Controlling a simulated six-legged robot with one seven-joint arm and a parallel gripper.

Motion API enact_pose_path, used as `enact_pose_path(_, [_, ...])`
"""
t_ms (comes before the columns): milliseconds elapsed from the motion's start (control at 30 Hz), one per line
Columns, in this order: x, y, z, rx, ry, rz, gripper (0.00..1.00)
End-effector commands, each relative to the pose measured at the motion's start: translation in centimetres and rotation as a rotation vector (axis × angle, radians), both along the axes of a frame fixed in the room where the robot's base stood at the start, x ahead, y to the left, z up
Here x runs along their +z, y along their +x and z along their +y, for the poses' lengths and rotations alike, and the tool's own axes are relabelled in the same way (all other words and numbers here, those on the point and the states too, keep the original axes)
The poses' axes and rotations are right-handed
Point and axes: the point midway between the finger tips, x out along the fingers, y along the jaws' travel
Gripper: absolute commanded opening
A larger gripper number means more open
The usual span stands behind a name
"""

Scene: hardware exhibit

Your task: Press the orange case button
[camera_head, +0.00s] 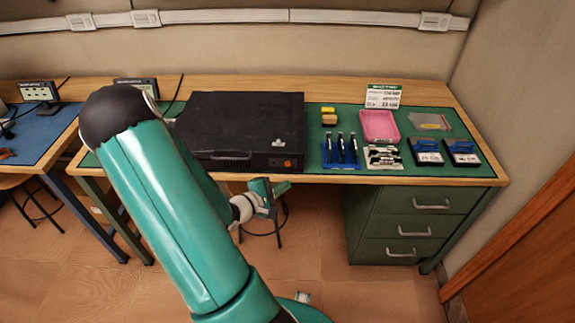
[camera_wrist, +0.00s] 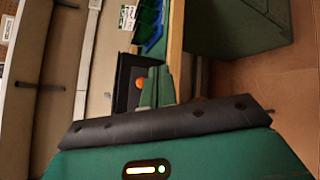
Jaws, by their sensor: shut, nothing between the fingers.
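The black case (camera_head: 245,120) lies closed on the green-topped workbench in the head view. Its small orange button (camera_head: 287,163) is on the front face, near the right corner. My gripper (camera_head: 284,187) is shut and empty, in front of the bench and just below the button in the picture; the head view shows a gap between them. In the wrist view the orange button (camera_wrist: 139,83) shows on the dark case (camera_wrist: 124,70), next to my green fingers (camera_wrist: 160,75). The fingers hide part of the case there. I see no contact with the button.
Right of the case are a blue tool stand (camera_head: 341,163), a pink tray (camera_head: 380,126), a price sign (camera_head: 383,96) and two blue-black boxes (camera_head: 426,152). Green drawers (camera_head: 405,225) stand below. A stool (camera_head: 265,231) is under the bench. A blue-topped bench (camera_head: 55,140) is at left.

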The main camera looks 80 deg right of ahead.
Motion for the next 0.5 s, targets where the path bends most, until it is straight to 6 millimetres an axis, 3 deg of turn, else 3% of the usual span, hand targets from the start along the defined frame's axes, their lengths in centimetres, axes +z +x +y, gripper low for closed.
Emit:
enact_pose_path(300, [0.0,0.8,-4.0,-0.002,-0.001,0.0,0.0])
enact_pose_path(500, [0.0,1.1,-5.1,-0.001,0.0,0.0,0.0])
